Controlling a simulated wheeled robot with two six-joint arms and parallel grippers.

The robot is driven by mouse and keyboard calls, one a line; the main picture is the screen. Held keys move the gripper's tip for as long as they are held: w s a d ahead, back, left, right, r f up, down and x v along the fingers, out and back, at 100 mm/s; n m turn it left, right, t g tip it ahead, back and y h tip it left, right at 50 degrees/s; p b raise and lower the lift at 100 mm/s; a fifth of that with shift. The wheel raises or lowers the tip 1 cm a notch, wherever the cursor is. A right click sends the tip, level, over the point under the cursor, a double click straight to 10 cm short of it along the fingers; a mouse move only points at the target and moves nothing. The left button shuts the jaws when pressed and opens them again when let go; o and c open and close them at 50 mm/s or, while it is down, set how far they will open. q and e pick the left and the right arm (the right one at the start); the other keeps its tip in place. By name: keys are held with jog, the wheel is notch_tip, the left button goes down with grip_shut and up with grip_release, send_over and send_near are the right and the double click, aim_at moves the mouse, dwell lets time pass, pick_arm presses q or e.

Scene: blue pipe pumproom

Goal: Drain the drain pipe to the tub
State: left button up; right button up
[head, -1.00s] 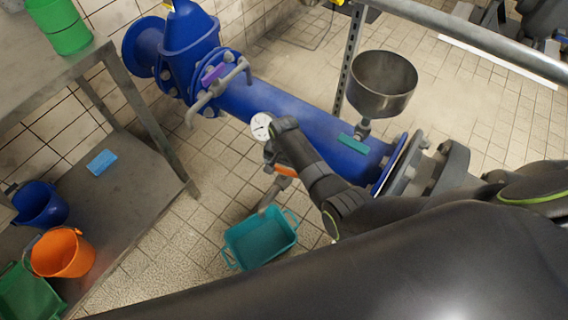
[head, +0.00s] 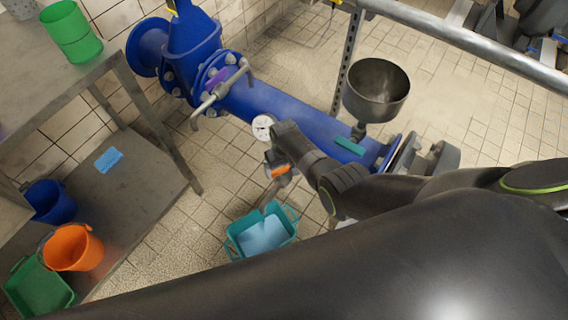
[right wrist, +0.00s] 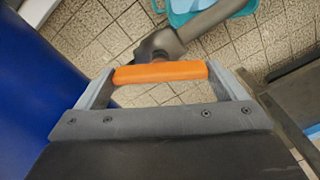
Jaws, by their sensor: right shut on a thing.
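A blue pipe (head: 300,122) runs across the head view, with a round white gauge (head: 263,125) beside my right arm. Below the pipe, the grey drain pipe (head: 268,193) slants down toward the teal tub (head: 236,251) on the floor. Light blue water (head: 264,234) lies in the tub. My right gripper (head: 277,166) is shut on the orange valve handle (head: 281,171). In the right wrist view the orange handle (right wrist: 160,73) lies across between the two fingers, with the drain pipe (right wrist: 205,24) beyond and a corner of the tub at the top. My left gripper is not in view.
A steel funnel (head: 377,88) stands behind the blue pipe. At the left, a metal shelf (head: 130,185) carries an orange bucket (head: 72,248), a blue bucket (head: 47,201) and a green crate (head: 38,288). Tiled floor is open between shelf and tub.

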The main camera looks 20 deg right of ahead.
jog(key=n+p, duration=0.1)
jog(key=n, duration=0.3)
jog(key=shift+n, duration=0.4)
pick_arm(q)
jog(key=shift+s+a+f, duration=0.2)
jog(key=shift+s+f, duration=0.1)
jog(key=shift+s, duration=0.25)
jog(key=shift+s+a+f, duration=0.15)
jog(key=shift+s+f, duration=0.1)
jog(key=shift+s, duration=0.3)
pick_arm(e)
jog(key=shift+n, duration=0.6)
jog(key=o, duration=0.7)
jog(key=shift+r+p, duration=0.5)
jog(key=shift+r, duration=0.1)
notch_tip(320, 180, up, 10)
jog(key=r+p, duration=0.1)
jog(key=p, duration=0.5)
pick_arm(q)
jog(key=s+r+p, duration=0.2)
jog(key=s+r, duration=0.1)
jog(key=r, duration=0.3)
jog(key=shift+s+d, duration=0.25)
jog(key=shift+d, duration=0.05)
pick_arm(e)
notch_tip(320, 180, up, 5)
send_over(284, 167)
jog(key=shift+r, duration=0.15)
